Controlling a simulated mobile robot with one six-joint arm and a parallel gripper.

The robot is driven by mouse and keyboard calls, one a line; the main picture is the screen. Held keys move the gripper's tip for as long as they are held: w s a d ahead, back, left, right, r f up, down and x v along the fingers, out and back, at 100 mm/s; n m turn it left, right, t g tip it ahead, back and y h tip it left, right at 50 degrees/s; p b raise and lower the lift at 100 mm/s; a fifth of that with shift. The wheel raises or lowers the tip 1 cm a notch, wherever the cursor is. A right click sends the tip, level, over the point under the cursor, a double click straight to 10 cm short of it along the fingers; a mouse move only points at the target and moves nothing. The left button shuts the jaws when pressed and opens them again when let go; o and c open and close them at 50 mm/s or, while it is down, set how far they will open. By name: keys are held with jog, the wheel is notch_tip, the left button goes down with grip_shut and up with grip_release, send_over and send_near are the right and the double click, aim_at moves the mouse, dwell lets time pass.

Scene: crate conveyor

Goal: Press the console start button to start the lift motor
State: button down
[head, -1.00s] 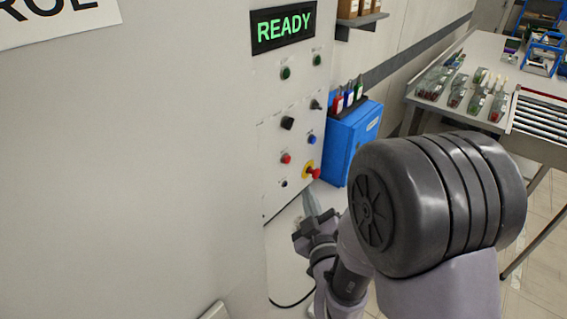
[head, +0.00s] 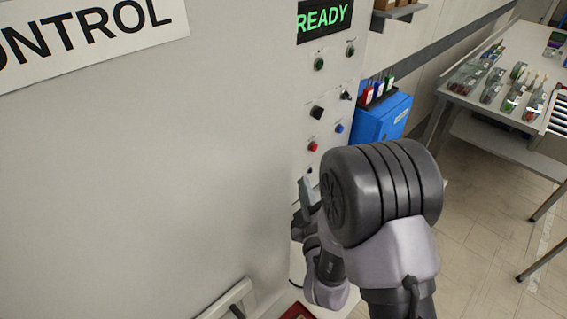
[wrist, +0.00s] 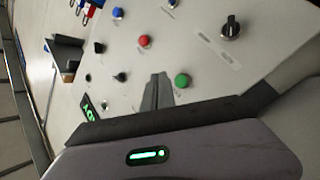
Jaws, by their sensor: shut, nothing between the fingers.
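The console (head: 220,150) is a light grey cabinet with a lit green READY display (head: 323,18). Its panel carries green buttons (head: 319,64), a black selector (head: 317,113), a blue button (head: 339,128) and a red button (head: 313,147). The button labels are too small to read. My gripper (head: 304,188) is shut and empty near the lower part of the panel. In the wrist view my fingers (wrist: 158,85) point towards the panel, left of a bright green button (wrist: 183,80); I cannot tell whether they touch anything. The wrist view also shows a red button (wrist: 144,41) and a black knob (wrist: 231,28).
A blue box (head: 384,120) with coloured tags stands right of the panel. A table (head: 490,103) with packed items is at the upper right. A light handrail (head: 228,300) shows at bottom centre-left. The floor at right is open.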

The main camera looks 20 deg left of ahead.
jog(key=shift+w+a, duration=0.35)
jog(key=shift+a, duration=0.55)
jog(key=shift+w+a, duration=0.35)
jog(key=shift+a, duration=0.5)
dwell(0.7)
jog(key=shift+w+a+b, duration=0.2)
jog(key=shift+a+b, duration=0.15)
jog(key=shift+b, duration=0.25)
jog(key=shift+w+a+r+b, duration=0.15)
jog(key=shift+a+r+b, duration=0.2)
jog(key=shift+r, duration=0.1)
dwell(1.0)
jog(key=shift+f+b, duration=0.1)
jog(key=shift+b, duration=0.25)
jog(key=shift+d+f+b, duration=0.15)
jog(key=shift+f+b, duration=0.1)
jog(key=shift+b, duration=0.2)
